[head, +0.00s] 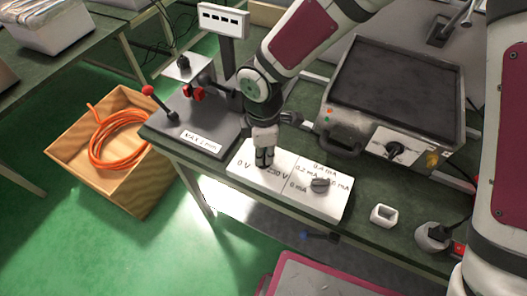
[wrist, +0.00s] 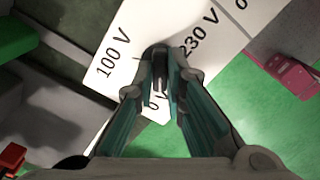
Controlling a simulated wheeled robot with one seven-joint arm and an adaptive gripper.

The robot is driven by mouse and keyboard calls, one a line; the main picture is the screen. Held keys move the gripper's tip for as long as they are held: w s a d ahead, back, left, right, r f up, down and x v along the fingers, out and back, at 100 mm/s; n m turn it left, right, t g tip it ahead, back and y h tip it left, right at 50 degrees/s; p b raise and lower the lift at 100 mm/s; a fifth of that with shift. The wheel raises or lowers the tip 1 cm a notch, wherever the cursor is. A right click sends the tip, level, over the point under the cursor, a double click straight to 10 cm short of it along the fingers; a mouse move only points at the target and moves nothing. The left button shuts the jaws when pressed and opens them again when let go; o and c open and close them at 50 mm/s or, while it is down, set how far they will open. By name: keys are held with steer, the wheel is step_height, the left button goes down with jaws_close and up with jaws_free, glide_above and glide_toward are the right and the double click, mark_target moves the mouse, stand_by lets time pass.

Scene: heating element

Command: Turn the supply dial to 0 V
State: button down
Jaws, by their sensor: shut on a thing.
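The white panel (head: 248,182) lies on the green bench, with "0 V" and "230 V" printed on its left half. The wrist view shows the panel (wrist: 135,32) close up, with "100 V", "230 V" and a partly hidden "0 V" label. My gripper (head: 264,157) points down onto this left half. In the wrist view, my gripper (wrist: 160,88) is shut on the dark supply dial (wrist: 157,52), which stands among the voltage labels.
A second dial (head: 320,185) with mA labels sits on the panel's right half. A dark-topped heating unit (head: 395,88) stands behind, and a grey device with a red-knobbed lever (head: 165,103) to the left. A small white square ring (head: 384,215) lies to the right.

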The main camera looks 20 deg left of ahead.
stand_by(0.3)
steer(key=c, duration=1.6)
jaws_free()
steer(key=shift+c, duration=0.2)
step_height(320, 180, up, 12)
steer(key=w+d+r+m+t, duration=0.1)
steer(key=d+r+m, duration=0.3)
steer(key=d, duration=0.3)
steer(key=d+r+m+t+h, duration=0.1)
steer(key=d+r+m, duration=0.2)
steer(key=d, duration=0.3)
steer(key=w+d+r+m, duration=0.1)
steer(key=d+r+m, duration=0.3)
steer(key=d, duration=0.3)
steer(key=s+d+r+m+t, duration=0.1)
steer(key=s+d+r+m, duration=0.1)
steer(key=s+d+m, duration=0.3)
steer(key=s+d+r+m+t, duration=0.1)
steer(key=s+d+r+m, duration=0.1)
steer(key=s+d+m, duration=0.4)
steer(key=d+m, duration=0.2)
steer(key=d, duration=0.1)
steer(key=shift+d+r+t+y, duration=0.15)
steer(key=shift+r+t+y, duration=0.15)
steer(key=shift+y, duration=0.1)
